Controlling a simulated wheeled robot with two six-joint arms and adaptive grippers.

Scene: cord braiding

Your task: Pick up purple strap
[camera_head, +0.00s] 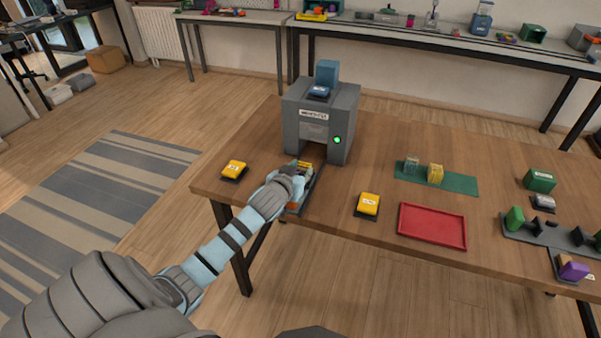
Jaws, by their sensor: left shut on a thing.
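A purple piece (573,271), which may be the purple strap, rests at the right end of the table on a small dark base, beside an orange-yellow block (563,260). My left gripper (302,170) is far to its left, at the front of the grey machine. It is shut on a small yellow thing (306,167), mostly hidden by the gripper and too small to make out. The arm covers part of a dark tray (310,193) in front of the machine. My right gripper is out of view.
The grey machine (342,120) shows a green light. Yellow blocks on dark bases stand left (234,170) and right (368,204) of it. A red tray (432,225), a green mat (462,184) and a grey rack with green ends (550,236) lie further right.

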